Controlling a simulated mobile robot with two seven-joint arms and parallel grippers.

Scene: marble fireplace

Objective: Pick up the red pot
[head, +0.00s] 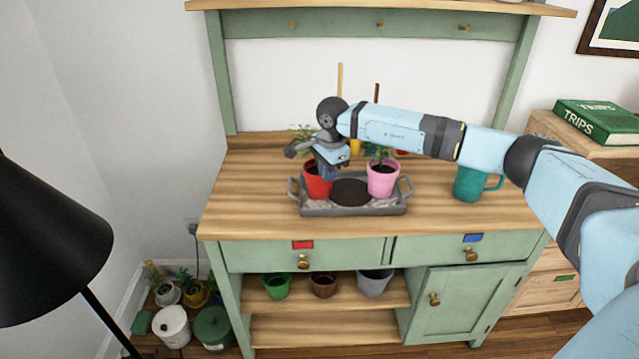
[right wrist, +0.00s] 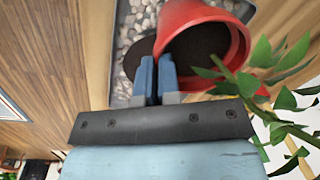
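The red pot (head: 317,186) holds a leafy plant and stands at the left end of the grey tray (head: 353,209). My right gripper (head: 326,172) reaches down onto the pot's right side. In the right wrist view, its two blue fingers (right wrist: 156,80) are close together at the rim of the red pot (right wrist: 200,16), one on the outer side and one on the inner side, with the rim between them. The plant's leaves (right wrist: 285,75) lie to the right of the fingers there. Part of the pot is hidden behind the gripper. My left gripper is not in view.
A pink pot (head: 382,180) with a plant stands at the tray's right end, with dark soil (head: 351,191) between the pots. A teal mug (head: 470,184) stands farther right. The worktop's front left (head: 250,215) is clear. A black lamp (head: 50,250) is at the left.

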